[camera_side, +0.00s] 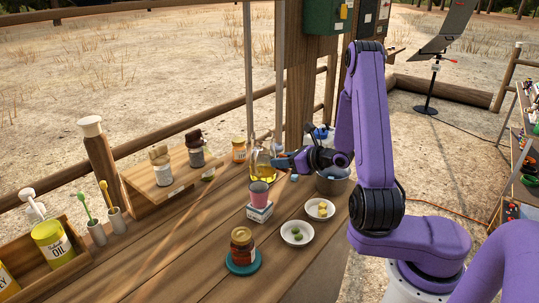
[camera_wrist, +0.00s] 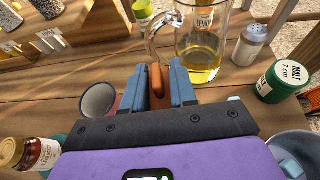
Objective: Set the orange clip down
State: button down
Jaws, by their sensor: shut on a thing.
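The orange clip (camera_wrist: 156,80) sits between the two blue fingers of my gripper (camera_wrist: 160,78) in the wrist view, and the fingers are shut on it. In the side view my gripper (camera_side: 282,162) is over the wooden table, close beside the glass jug of yellow liquid (camera_side: 262,168). The clip cannot be made out there. The wrist view shows the jug (camera_wrist: 201,55) just beyond the fingertips. Whether the clip touches the table cannot be told.
A metal pot (camera_side: 334,185) stands right of my gripper. A pink cup (camera_side: 259,193) on a small box, two small bowls (camera_side: 295,233) and a jar (camera_side: 242,242) on a teal coaster stand nearer.

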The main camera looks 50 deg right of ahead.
jog(key=shift+m+h, duration=0.4)
jog(key=shift+h, duration=0.2)
jog(key=shift+s+d+f, duration=0.15)
jog(key=shift+d+f, duration=0.5)
jog(key=shift+f, duration=1.15)
jog(key=shift+s+d+f, duration=0.15)
jog(key=shift+d+f, duration=0.45)
jog(key=shift+f, duration=1.2)
jog(key=shift+s+d+f, duration=0.15)
jog(key=shift+d+f, duration=0.5)
jog(key=shift+f, duration=1.15)
